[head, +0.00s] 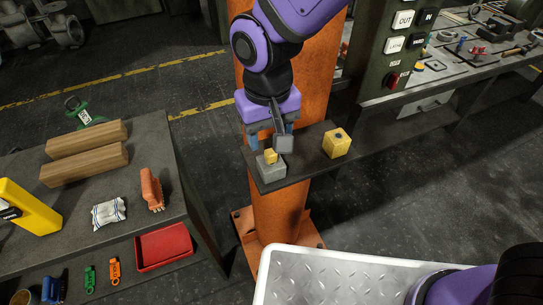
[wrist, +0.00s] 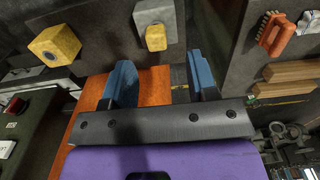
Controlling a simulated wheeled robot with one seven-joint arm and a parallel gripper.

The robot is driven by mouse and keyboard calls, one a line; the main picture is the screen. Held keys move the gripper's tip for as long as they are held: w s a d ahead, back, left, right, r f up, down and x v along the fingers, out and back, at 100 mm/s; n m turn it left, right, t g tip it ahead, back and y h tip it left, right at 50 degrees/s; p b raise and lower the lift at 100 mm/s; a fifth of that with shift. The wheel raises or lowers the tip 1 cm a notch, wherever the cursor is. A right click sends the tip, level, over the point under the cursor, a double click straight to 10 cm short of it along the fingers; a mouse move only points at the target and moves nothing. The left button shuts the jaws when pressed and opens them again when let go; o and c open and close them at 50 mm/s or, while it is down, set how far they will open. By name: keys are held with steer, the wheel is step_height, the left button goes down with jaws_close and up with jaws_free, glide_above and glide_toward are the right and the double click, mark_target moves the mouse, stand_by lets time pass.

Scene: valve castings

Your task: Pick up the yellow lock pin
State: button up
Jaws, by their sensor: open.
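The yellow lock pin (head: 270,156) is a small yellow piece sitting in the top of a grey block (head: 272,172) on a dark shelf fixed to an orange column. In the wrist view the pin (wrist: 156,38) shows beyond the fingertips, between the two fingers' lines, with the grey block (wrist: 152,12) behind it. My gripper (head: 271,141) is open and empty, close to the pin in the head view. In the wrist view the blue-padded fingers of my gripper (wrist: 160,66) stand wide apart, with nothing between them. The pin's lower part is hidden in the block.
A larger yellow block (head: 336,142) with a dark round spot stands to the right on the same shelf (head: 310,160). The orange column (head: 280,215) stands close by the shelf. A table (head: 160,128) at left holds wooden bars, a rag and an orange brush. A control panel stands at right.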

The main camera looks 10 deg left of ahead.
mark_target(271, 152)
steer(key=shift+s+d+f, duration=0.1)
steer(key=shift+d+f, duration=0.05)
steer(key=shift+f, duration=1.2)
steer(key=shift+d+f, duration=0.1)
steer(key=shift+f, duration=1.25)
jaws_close()
